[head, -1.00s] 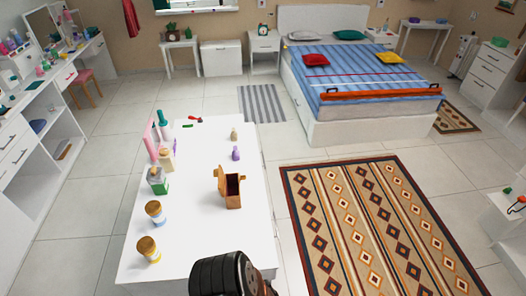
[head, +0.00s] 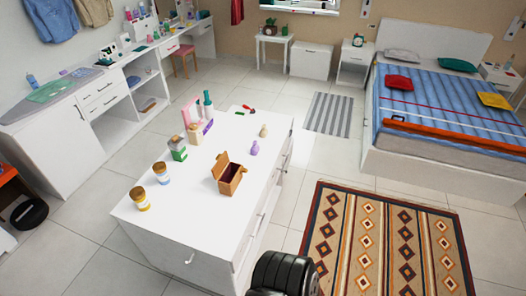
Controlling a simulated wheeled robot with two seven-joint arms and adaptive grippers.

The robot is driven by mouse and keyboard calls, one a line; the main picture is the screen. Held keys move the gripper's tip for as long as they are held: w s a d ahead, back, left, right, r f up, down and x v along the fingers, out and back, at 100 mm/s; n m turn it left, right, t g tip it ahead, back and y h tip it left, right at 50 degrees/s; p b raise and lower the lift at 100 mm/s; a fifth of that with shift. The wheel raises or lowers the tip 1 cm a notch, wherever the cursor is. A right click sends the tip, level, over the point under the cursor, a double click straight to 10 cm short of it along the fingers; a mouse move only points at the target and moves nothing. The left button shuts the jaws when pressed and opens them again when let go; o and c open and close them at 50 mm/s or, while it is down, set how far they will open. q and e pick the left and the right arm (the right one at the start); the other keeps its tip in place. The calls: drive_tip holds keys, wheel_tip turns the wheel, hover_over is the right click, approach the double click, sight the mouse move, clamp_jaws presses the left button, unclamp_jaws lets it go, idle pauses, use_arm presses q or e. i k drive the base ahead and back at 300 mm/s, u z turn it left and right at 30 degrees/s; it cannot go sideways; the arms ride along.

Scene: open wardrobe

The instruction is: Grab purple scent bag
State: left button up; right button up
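The purple scent bag (head: 254,148) is a small purple pouch with a narrow neck. It stands upright on the right part of the white cabinet top (head: 215,222), near the edge. A similar beige pouch (head: 263,131) stands just behind it. An open brown box (head: 229,178) with a dark inside is in front of it, a little to the left. Nothing hides the purple bag. Neither of my grippers shows in the head view. A black ribbed part at the bottom edge looks like part of my own body.
Yellow-lidded jars (head: 140,198), a green-and-white bottle (head: 177,148) and a pink item (head: 191,118) line the cabinet's left side. A red-handled tool (head: 247,108) lies at its far end. A patterned rug (head: 385,240) covers floor to the right. The bed (head: 450,100) stands beyond.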

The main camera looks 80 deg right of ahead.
sight(255, 150)
drive_tip(key=u, duration=2.25)
drive_tip(key=k, duration=2.1)
drive_tip(key=u, duration=1.15)
drive_tip(key=k, duration=0.7)
drive_tip(key=z, duration=1.95)
